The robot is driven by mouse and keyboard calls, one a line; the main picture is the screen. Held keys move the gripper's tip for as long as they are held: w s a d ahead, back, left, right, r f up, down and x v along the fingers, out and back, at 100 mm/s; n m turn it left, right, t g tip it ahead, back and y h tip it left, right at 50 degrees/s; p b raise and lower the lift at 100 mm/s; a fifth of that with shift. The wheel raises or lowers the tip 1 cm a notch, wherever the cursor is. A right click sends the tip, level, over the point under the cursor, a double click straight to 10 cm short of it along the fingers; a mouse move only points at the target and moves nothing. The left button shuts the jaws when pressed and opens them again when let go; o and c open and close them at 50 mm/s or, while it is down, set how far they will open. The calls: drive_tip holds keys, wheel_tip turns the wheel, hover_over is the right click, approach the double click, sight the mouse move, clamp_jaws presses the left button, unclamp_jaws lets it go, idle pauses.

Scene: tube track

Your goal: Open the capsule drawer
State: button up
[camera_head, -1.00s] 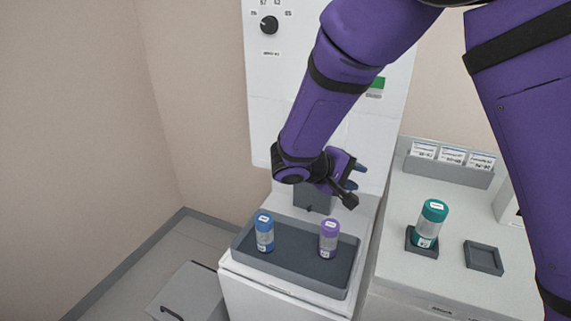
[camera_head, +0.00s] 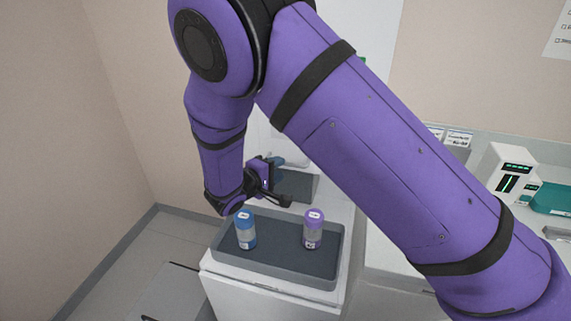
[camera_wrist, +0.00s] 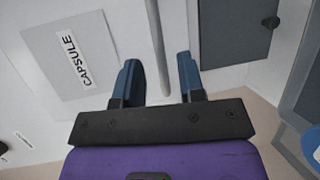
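The wrist view shows a light grey panel with a CAPSULE label (camera_wrist: 76,60) at left. A pale bar (camera_wrist: 154,35), which looks like a handle, runs beside this panel. My gripper (camera_wrist: 158,64) is open, with one blue finger on each side of the bar in the picture. I cannot tell whether either finger touches it or how deep it lies between them. In the head view my gripper (camera_head: 276,160) is at the white cabinet, above the back of the tray. My arm hides most of the cabinet front, and the drawer is not clearly visible there.
A dark grey tray (camera_head: 270,270) holds a blue-capped jar (camera_head: 245,230) and a purple-capped jar (camera_head: 313,230), just below my gripper. A dark grey block (camera_head: 300,186) stands behind it. A white device (camera_head: 508,172) stands at right.

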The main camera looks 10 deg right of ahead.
drive_tip(key=shift+x, duration=2.2)
drive_tip(key=shift+s, duration=0.1)
clamp_jaws()
